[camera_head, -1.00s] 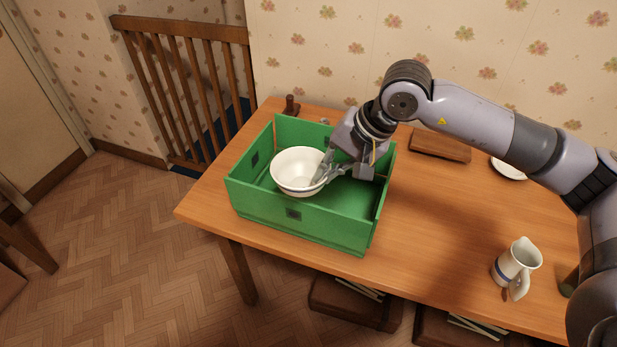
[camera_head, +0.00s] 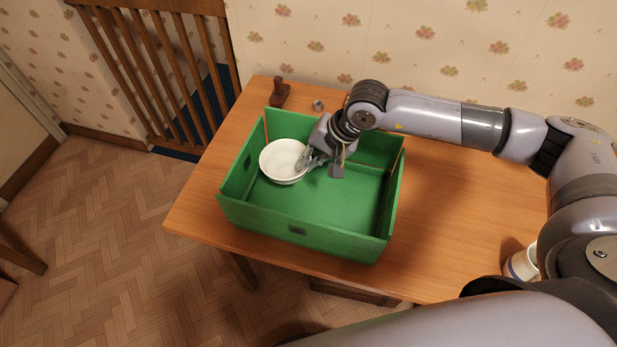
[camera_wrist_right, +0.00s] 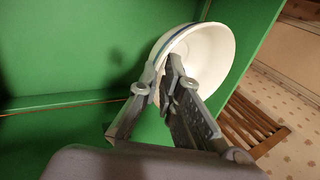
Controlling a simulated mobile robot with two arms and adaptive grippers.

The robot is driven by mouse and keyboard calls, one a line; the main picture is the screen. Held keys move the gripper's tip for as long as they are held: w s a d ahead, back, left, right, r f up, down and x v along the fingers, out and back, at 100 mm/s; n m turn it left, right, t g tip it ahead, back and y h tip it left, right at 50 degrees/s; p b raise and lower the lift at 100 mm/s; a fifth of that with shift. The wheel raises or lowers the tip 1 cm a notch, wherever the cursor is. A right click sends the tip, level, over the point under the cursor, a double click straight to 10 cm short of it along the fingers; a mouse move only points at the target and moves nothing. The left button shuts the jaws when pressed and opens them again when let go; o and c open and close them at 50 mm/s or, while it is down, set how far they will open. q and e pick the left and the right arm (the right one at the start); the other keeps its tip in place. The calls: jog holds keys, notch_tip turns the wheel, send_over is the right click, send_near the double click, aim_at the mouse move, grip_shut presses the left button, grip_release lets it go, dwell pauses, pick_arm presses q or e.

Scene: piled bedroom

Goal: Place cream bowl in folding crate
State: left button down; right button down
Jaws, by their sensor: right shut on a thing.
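The cream bowl (camera_head: 279,154) is inside the green folding crate (camera_head: 330,242), low in its back left part. My right gripper (camera_head: 305,163) reaches in over the back of the crate and is shut on the bowl's right rim. In the right wrist view the bowl (camera_wrist_right: 212,62) looks tilted, with a blue band outside, and the gripper fingers (camera_wrist_right: 163,88) pinch its rim. The crate's green surface (camera_wrist_right: 85,45) lies behind it. I cannot tell whether the bowl touches the crate floor. My left gripper is not in view.
The crate stands on a wooden table (camera_head: 445,225). A dark brown wooden object (camera_head: 280,92) and a small grey ring-like item (camera_head: 318,105) lie behind it. A white jug (camera_head: 521,263) is partly hidden by my arm at right. The crate's right half is empty.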

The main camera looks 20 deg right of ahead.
aim_at(286, 166)
notch_tip(286, 166, down, 8)
jog(key=shift+f+p, duration=0.1)
jog(key=shift+p, duration=0.8)
jog(key=shift+w+f, duration=0.1)
jog(key=shift+f, duration=0.2)
jog(key=shift+f, duration=0.1)
jog(key=c, duration=1.8)
grip_release()
